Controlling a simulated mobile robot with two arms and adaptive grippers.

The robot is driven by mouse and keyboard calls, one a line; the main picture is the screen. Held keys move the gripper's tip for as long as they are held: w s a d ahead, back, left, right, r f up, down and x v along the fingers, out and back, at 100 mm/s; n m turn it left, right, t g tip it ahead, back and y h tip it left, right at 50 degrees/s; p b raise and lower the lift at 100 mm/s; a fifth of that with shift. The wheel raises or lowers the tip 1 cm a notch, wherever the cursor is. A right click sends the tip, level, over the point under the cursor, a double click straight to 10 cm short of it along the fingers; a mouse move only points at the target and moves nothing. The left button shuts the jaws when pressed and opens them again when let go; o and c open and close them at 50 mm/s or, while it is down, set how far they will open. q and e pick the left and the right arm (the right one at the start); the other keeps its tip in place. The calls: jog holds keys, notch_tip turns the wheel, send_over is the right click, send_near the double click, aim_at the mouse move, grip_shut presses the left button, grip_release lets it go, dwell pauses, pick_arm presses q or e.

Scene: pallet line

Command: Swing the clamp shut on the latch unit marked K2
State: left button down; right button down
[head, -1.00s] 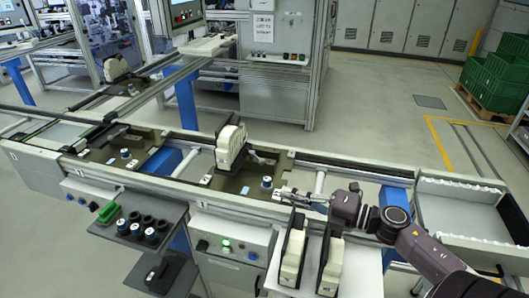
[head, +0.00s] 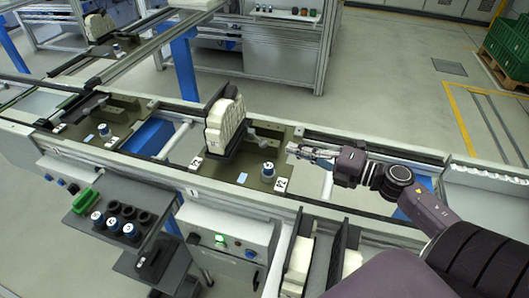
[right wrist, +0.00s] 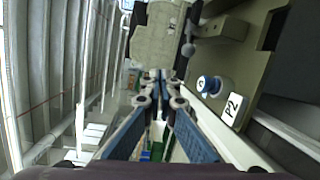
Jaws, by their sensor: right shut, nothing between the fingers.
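The olive pallet (head: 232,182) on the line carries a cream block (head: 226,122) upright in a black holder. The small label (head: 195,161) in front of the block seems to read K2; it is too small to be sure. A grey lever (head: 253,137) with a ball end sticks out right of the block; it also shows in the right wrist view (right wrist: 188,48). Whether it is the K2 clamp, I cannot tell. My left gripper is not in view.
Another pallet (head: 95,135) sits further left on the line. A control box (head: 225,240) and a dark shelf with a green holder (head: 85,200) stand in front. Cream blocks in black holders (head: 298,265) are at the lower right. The rail (head: 350,212) runs along the front.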

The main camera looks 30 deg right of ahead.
notch_tip(320, 180, down, 6)
jog(key=b, duration=0.5)
jog(key=p+x, duration=0.1)
jog(key=x, duration=0.2)
jog(key=p+x, duration=0.1)
jog(key=x, duration=0.2)
jog(key=r+p+x, duration=0.1)
jog(key=x, duration=0.2)
jog(key=shift+w+d, duration=0.1)
jog(key=shift+d, duration=0.1)
jog(key=shift+w+a+f, duration=0.2)
jog(key=shift+w+a, duration=0.15)
jog(key=shift+w, duration=0.15)
